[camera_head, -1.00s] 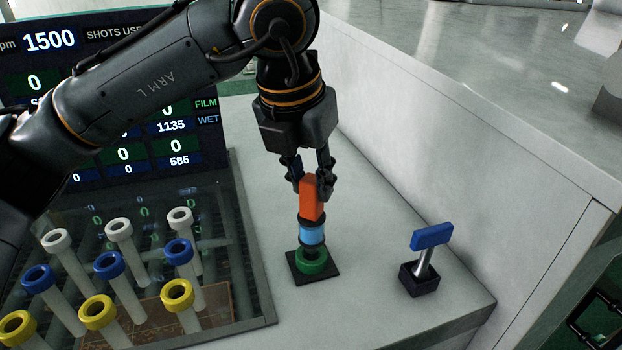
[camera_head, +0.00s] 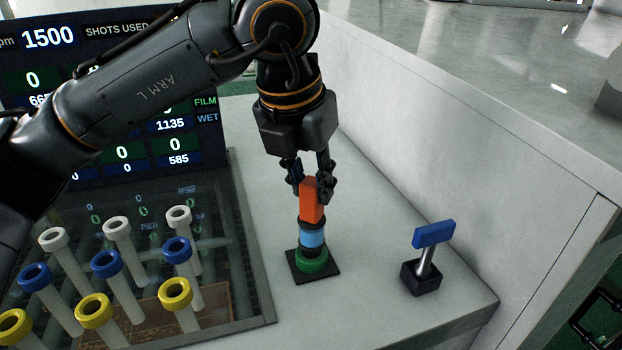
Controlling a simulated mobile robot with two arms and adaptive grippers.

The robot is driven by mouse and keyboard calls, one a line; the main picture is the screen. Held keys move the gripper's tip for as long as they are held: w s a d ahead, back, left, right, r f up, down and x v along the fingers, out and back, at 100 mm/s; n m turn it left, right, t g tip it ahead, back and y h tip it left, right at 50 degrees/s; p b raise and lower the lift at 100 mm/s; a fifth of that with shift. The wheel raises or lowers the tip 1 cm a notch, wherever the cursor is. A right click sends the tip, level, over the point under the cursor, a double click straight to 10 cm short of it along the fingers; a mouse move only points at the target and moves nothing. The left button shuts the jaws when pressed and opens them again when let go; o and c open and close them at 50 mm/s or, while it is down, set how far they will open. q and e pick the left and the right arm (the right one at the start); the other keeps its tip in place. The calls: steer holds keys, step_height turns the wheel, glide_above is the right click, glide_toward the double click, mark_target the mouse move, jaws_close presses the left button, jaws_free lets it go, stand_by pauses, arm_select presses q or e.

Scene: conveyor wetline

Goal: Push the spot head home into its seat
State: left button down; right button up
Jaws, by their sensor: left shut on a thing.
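The spot head has an orange block (camera_head: 312,201) on top and a light blue band (camera_head: 312,238) with black rings below. It stands upright over a green ring seat (camera_head: 311,262) on a black square base plate (camera_head: 331,277). My left gripper (camera_head: 310,184) points down from above and is shut on the orange block. The head's lower end meets the green ring; how deep it sits inside is hidden. My right gripper is not in view.
A blue-topped lever (camera_head: 434,234) on a black block stands to the right. A glass-sided rack (camera_head: 262,300) with several white, blue and yellow capped tubes is at left. A screen (camera_head: 125,150) stands behind it. A grey wall (camera_head: 430,150) bounds the right side.

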arm_select(q)
steer(key=shift+f+b, duration=0.8)
steer(key=shift+f, duration=0.1)
steer(key=c, duration=1)
jaws_free()
steer(key=v, duration=1.2)
steer(key=shift+r, duration=0.1)
